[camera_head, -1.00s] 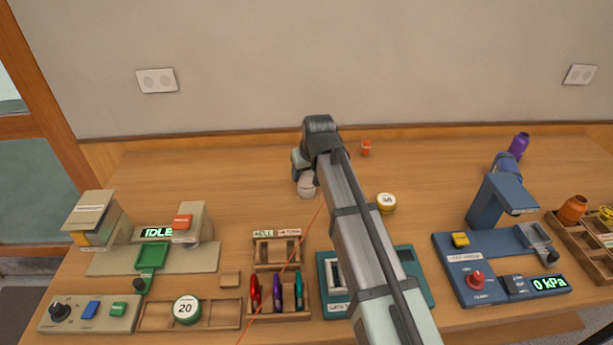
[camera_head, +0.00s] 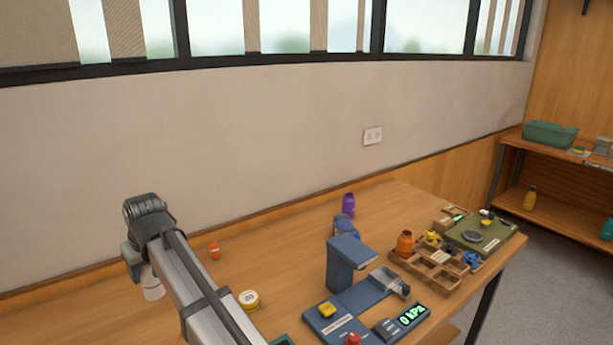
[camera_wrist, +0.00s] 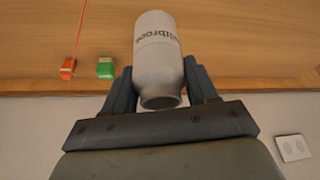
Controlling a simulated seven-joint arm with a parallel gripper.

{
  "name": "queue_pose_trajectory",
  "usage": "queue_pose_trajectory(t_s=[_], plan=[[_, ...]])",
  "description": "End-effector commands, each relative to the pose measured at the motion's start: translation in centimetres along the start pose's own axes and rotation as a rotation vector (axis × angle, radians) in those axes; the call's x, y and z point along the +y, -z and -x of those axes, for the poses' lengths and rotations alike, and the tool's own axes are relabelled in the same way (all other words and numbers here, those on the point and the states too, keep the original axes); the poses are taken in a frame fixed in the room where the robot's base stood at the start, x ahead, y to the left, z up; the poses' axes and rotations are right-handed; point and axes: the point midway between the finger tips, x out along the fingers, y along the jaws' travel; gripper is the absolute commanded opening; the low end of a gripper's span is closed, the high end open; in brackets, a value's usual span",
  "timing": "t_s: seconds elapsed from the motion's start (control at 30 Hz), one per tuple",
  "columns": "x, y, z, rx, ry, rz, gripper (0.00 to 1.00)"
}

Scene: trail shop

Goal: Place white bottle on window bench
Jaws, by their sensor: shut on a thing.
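The white bottle (camera_wrist: 157,55) is between the two fingers of my gripper (camera_wrist: 160,88) in the wrist view, with dark lettering on its side. My gripper is shut on it. In the head view the white bottle (camera_head: 152,288) shows below the end of my arm at the left, partly hidden by my gripper (camera_head: 140,272). Whether it touches the table below cannot be told. A wooden bench with shelves (camera_head: 507,150) stands at the far right; the frames do not show whether it is the window bench.
A green bin (camera_head: 550,134) sits on the far bench. Windows (camera_head: 290,25) line the wall above.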

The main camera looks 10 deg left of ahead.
Motion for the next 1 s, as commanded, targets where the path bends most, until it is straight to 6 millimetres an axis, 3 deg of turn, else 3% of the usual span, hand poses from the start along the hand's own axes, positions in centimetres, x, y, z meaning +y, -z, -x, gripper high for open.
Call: queue_pose_trajectory(t_s=[0.17,0.47,0.7,1.0], plan=[[3.7,-0.8,1.2,0.001,-0.033,-0.077,0.2],[14.8,-4.2,5.2,0.002,-0.136,-0.327,0.2],[23.2,-8.1,8.9,0.002,-0.222,-0.535,0.2],[32.4,-14.2,13.9,0.003,-0.328,-0.79,0.2]])
